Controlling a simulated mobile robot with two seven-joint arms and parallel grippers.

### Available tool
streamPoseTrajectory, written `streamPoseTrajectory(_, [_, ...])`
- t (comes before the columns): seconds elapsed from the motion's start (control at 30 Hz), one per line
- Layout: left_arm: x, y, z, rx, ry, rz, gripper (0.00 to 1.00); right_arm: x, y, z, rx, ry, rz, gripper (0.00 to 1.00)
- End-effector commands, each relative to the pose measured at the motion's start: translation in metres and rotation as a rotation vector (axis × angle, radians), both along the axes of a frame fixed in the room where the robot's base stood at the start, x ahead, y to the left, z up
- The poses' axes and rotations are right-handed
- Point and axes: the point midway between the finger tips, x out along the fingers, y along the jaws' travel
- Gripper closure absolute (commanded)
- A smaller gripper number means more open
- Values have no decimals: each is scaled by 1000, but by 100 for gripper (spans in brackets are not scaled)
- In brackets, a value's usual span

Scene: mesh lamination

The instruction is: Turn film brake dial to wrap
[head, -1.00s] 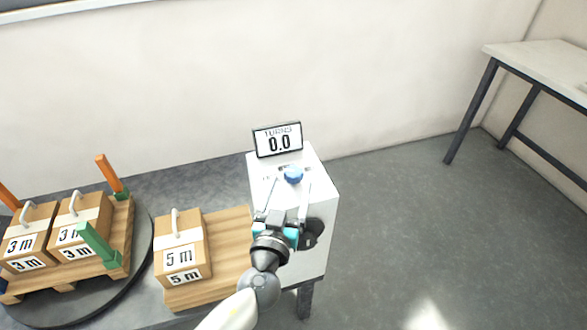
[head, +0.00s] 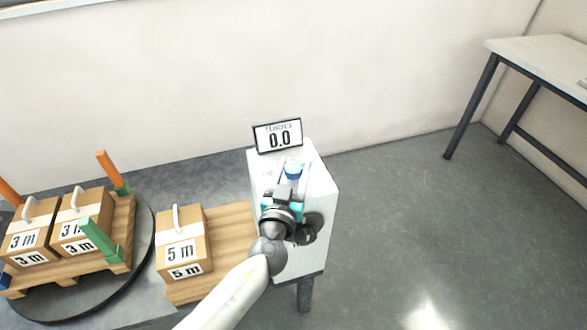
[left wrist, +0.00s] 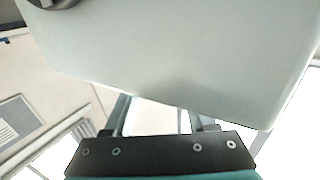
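The dial's markings are too small to read. My right gripper is not in view.
To the left are a 5 m box (head: 181,252) on a wooden board and a pallet with 3 m boxes (head: 80,235) and upright posts on a dark turntable (head: 140,265). The floor at right is clear.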

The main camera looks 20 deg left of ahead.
Motion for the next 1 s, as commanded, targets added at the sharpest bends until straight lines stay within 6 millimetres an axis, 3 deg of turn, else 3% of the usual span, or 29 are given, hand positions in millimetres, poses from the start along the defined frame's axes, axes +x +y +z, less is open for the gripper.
streamPoseTrajectory(0.07, [0, 0, 0, 0, 0, 0, 54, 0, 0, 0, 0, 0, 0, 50])
streamPoseTrajectory(0.47, [0, 0, 0, 0, 0, 0, 99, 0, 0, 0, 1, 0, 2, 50])
streamPoseTrajectory(1.0, [0, 1, -2, 3, -2, -102, 100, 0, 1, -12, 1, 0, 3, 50])
